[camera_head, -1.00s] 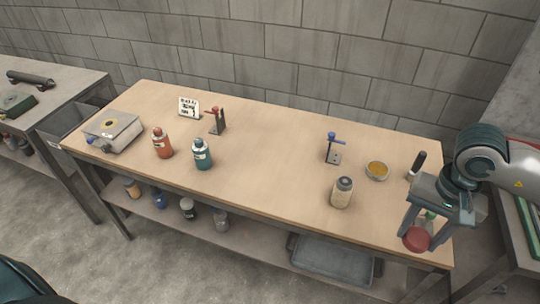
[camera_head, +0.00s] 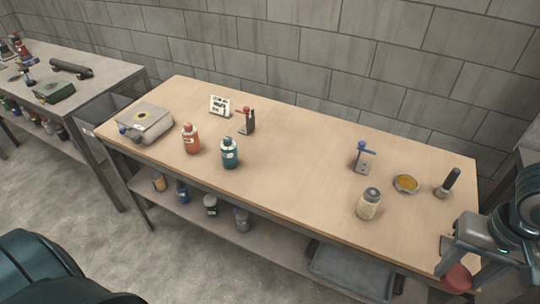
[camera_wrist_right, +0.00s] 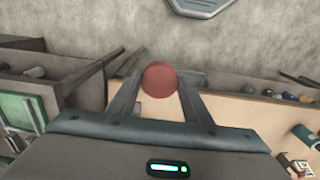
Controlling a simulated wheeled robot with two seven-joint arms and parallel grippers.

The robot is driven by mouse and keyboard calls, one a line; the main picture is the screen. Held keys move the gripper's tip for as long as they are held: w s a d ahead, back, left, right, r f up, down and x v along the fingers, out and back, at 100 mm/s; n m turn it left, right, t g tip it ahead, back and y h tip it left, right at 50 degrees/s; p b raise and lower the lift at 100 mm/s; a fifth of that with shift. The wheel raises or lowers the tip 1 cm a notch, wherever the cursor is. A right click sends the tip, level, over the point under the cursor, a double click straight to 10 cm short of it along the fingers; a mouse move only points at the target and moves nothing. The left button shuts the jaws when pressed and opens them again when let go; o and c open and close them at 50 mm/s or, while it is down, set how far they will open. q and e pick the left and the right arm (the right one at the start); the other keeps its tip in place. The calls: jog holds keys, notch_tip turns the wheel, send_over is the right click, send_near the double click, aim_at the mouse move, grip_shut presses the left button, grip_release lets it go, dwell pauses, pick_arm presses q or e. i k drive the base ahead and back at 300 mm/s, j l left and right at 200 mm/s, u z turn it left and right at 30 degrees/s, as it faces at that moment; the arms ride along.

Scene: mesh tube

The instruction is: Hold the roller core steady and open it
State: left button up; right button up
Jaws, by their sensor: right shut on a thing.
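A dark cylinder (camera_head: 71,68) lies on the grey table at the left, and a dark upright cylinder (camera_head: 448,182) stands at the bench's right end. My left gripper is not in view.
The wooden bench (camera_head: 300,165) holds a grey box (camera_head: 146,123), orange bottle (camera_head: 191,139), teal bottle (camera_head: 229,153), red-handled stand (camera_head: 246,121), blue-handled stand (camera_head: 363,158), jar (camera_head: 369,204) and yellow-filled dish (camera_head: 405,184). Its middle is clear. A grey tray (camera_head: 350,270) is below.

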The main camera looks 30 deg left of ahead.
aim_at(370, 200)
jog(key=i+j+u, duration=0.25)
jog(key=i+j, duration=0.35)
jog(key=j, duration=0.25)
jog(key=i+j+u, duration=0.25)
jog(key=i+j, duration=0.45)
jog(key=k+j, duration=0.05)
